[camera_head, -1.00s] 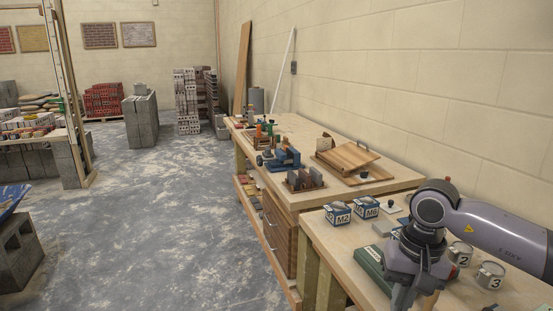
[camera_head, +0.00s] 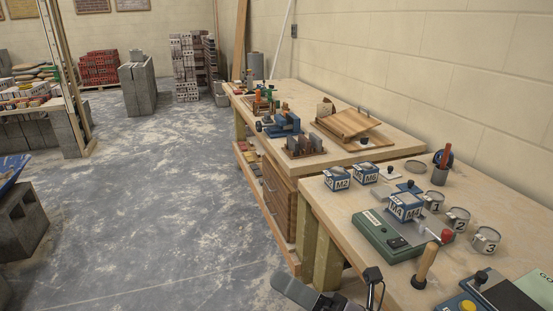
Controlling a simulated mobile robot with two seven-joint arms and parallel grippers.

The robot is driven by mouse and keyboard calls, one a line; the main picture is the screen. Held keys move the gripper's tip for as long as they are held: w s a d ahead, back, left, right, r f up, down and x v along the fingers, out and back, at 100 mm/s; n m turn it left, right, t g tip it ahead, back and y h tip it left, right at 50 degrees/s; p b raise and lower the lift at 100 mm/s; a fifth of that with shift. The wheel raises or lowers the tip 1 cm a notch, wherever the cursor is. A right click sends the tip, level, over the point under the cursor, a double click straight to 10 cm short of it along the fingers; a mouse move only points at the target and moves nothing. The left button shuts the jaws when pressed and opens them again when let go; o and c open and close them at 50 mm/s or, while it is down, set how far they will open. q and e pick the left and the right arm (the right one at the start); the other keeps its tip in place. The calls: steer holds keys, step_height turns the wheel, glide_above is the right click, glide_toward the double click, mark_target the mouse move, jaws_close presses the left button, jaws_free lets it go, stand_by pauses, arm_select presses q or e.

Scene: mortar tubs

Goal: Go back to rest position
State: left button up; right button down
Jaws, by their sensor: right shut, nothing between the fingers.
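My right gripper (camera_head: 290,288) is low at the bottom edge of the head view, in front of the near workbench (camera_head: 345,225). It is shut with nothing in it, and the rest of its arm is cut off by the frame. My left gripper is not in view. Blue and white tubs marked M2 (camera_head: 337,180) and M6 (camera_head: 365,173) stand at the bench's left. Tubs marked M3 and M4 (camera_head: 404,208) stand by the green device (camera_head: 386,238). My gripper appears apart from all of them.
Numbered cans 1 (camera_head: 433,202), 2 (camera_head: 456,221) and 3 (camera_head: 486,240) stand along the right. A wooden handle (camera_head: 425,264) stands upright near the bench front. A farther bench (camera_head: 350,150) holds a blue vise (camera_head: 283,124) and a slanted board.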

steer(key=d+f+m+t+h, duration=0.3)
steer(key=d+f+m+h, duration=0.35)
steer(key=m, duration=0.55)
steer(key=d+f+m+t+h, duration=0.45)
steer(key=f+m+h, duration=0.3)
steer(key=m, duration=0.45)
steer(key=s+d+f+m+g+h, duration=0.3)
steer(key=s+d+f+m+g, duration=0.3)
steer(key=s+f+m, duration=0.5)
step_height(320, 180, down, 3)
steer(key=shift+s+d+r+h, duration=0.2)
steer(key=shift+s+d+h, duration=0.2)
steer(key=shift+s+d, duration=0.25)
steer(key=shift+w, duration=0.15)
